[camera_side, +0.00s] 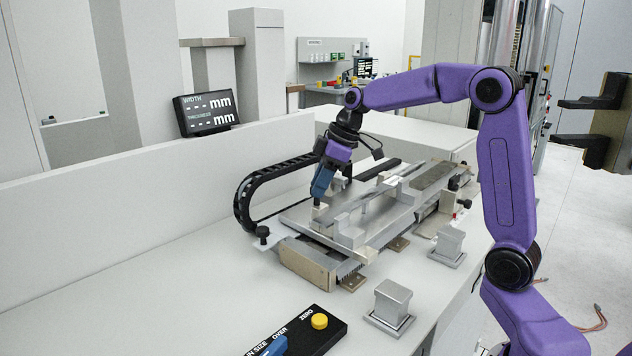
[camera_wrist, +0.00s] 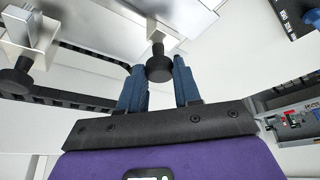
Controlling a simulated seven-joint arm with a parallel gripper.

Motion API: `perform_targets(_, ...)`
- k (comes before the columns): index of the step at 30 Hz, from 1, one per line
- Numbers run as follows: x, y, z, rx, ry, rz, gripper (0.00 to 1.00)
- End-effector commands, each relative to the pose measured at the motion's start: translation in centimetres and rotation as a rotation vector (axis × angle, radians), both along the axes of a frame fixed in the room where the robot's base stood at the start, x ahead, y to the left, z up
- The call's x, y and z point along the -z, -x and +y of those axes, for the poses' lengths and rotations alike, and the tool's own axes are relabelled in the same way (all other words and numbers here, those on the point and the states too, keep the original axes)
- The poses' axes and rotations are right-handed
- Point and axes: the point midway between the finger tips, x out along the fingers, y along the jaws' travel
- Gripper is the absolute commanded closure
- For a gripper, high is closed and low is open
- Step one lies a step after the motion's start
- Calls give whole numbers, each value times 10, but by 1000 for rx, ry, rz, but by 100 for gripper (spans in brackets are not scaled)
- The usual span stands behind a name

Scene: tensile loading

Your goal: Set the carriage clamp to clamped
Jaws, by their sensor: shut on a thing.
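The carriage (camera_side: 345,222) is a silver metal assembly on the white bench, with plates, blocks and rails. In the wrist view a black round knob (camera_wrist: 158,70) on a small metal block sits between the two blue fingers of my gripper (camera_wrist: 160,62), which is shut on it. In the side view my gripper (camera_side: 318,197) points down at the carriage's near left part, and its fingers hide the knob there. A second black knob (camera_wrist: 15,82) on a metal block shows at the left of the wrist view. No marking shows whether the clamp is clamped.
A black cable chain (camera_side: 243,205) curves behind the carriage. Two metal blocks (camera_side: 392,300) (camera_side: 449,243) stand in front. A control box (camera_side: 305,335) with a yellow button lies at the front. A display (camera_side: 206,112) reading dashes stands behind the low wall. The front left bench is clear.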

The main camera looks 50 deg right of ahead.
Motion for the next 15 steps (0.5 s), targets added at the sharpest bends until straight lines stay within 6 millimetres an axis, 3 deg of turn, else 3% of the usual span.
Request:
perform_targets(1,1,8,1,-7,-4,28,100)
perform_targets(6,2,8,2,-7,-5,31,100)
perform_targets(7,2,8,2,-7,-5,31,63)
perform_targets(9,2,8,2,-7,-5,31,42)
perform_targets(15,2,7,1,-6,-4,28,42)
